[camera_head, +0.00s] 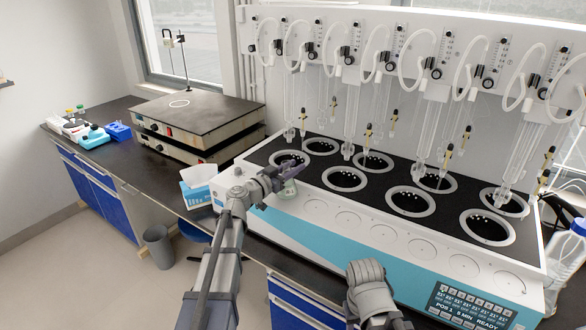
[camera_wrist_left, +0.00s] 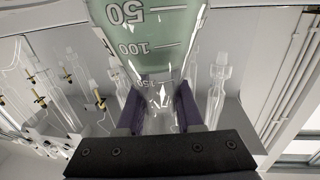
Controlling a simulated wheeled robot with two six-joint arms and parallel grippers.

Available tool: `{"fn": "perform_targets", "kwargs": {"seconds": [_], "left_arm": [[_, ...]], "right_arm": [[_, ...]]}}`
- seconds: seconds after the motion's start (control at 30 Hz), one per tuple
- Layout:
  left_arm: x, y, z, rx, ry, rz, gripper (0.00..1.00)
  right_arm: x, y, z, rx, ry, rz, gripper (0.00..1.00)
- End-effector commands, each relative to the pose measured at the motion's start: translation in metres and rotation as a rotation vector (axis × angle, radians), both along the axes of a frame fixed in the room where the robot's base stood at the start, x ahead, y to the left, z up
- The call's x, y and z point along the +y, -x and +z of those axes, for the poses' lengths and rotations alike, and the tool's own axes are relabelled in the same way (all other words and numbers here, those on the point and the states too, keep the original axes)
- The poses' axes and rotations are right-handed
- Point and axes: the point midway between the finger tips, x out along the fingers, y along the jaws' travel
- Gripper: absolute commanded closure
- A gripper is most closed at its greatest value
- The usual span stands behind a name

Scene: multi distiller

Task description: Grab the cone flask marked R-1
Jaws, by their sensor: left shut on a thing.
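A clear cone flask with green liquid (camera_wrist_left: 150,42) fills the upper middle of the left wrist view. It appears upside down there, with printed marks 50, 100 and 150; no R-1 mark is readable. My left gripper (camera_wrist_left: 160,108) is shut on its neck, with a purple finger on each side. In the head view the flask (camera_head: 288,189) is small and partly hidden by my left gripper (camera_head: 277,178), over the front left edge of the distiller. My right gripper is out of view; only part of that arm shows at the bottom.
The white and teal distiller (camera_head: 325,235) has several round black wells and hanging glassware behind them. A bottle (camera_head: 567,262) stands at the right edge.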

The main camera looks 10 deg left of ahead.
Motion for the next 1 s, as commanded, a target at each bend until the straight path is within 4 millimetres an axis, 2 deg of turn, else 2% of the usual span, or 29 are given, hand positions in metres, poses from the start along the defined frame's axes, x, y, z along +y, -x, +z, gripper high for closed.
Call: {"fn": "perform_targets", "kwargs": {"seconds": [1.0], "left_arm": [[0.000, 0.000, 0.077, 0.000, 0.000, 0.000, 1.00]], "right_arm": [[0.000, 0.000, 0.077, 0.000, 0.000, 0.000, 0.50]]}}
